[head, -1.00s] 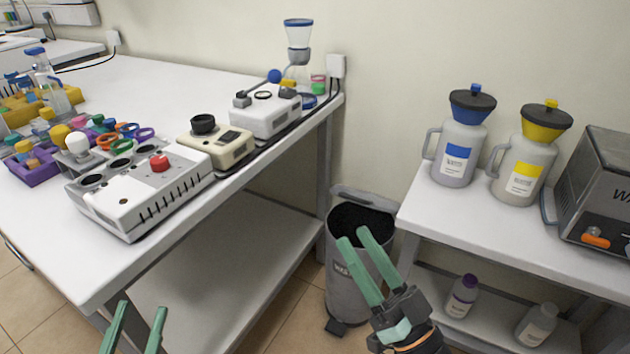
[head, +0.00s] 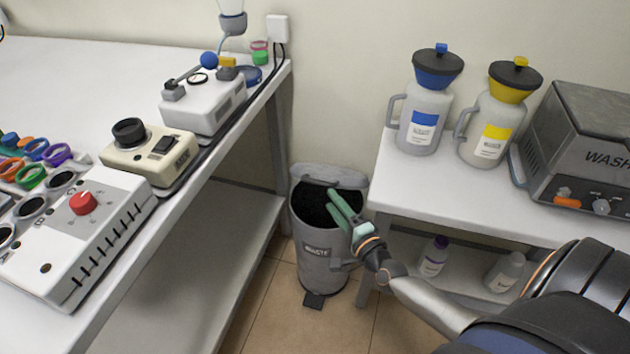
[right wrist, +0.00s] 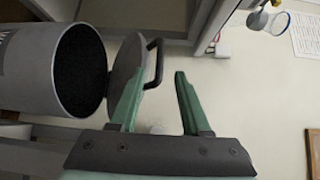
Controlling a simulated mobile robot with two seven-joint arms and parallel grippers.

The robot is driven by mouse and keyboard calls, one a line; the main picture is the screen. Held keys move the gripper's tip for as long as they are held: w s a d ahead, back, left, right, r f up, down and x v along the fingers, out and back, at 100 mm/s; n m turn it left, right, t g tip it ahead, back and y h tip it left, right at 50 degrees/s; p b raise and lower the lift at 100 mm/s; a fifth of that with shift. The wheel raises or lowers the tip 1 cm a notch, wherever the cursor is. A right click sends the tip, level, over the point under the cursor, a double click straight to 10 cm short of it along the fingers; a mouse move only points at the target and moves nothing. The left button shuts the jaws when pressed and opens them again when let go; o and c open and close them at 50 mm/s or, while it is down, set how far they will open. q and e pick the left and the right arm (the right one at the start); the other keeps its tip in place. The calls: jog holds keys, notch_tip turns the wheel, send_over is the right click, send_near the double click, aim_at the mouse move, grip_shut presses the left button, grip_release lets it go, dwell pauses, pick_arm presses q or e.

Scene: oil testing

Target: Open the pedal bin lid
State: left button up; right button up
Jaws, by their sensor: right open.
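The grey pedal bin (head: 322,262) stands on the floor between the two benches. Its lid (head: 328,176) is raised at the back, near the wall, and the dark inside shows. The black pedal (head: 314,300) sits at the bin's front foot. In the right wrist view the bin (right wrist: 30,72) appears sideways at left, with the lid (right wrist: 128,72) and its dark handle (right wrist: 157,58). My right gripper (head: 336,204) is open and empty, its green fingers over the bin's right rim area. One finger overlaps the lid in the wrist view (right wrist: 160,74); I cannot tell whether they touch. My left gripper is out of view.
The right bench (head: 395,190) stands close beside the bin, with blue-topped (head: 420,122) and yellow-topped (head: 487,138) jugs and a washer (head: 580,150). The left bench (head: 70,70) carries instruments. Tiled floor (head: 262,315) is free in front of the bin.

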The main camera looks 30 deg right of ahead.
aim_at(317, 182)
jog(key=w, duration=0.2)
jog(key=w+b, duration=0.1)
jog(key=w, duration=0.5)
jog(key=shift+w+d+f, duration=0.15)
jog(key=shift+d+f, duration=0.05)
jog(key=shift+d, duration=0.1)
jog(key=shift+w, duration=0.4)
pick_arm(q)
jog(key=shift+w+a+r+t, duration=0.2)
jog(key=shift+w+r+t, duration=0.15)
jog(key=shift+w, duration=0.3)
pick_arm(e)
grip_shut()
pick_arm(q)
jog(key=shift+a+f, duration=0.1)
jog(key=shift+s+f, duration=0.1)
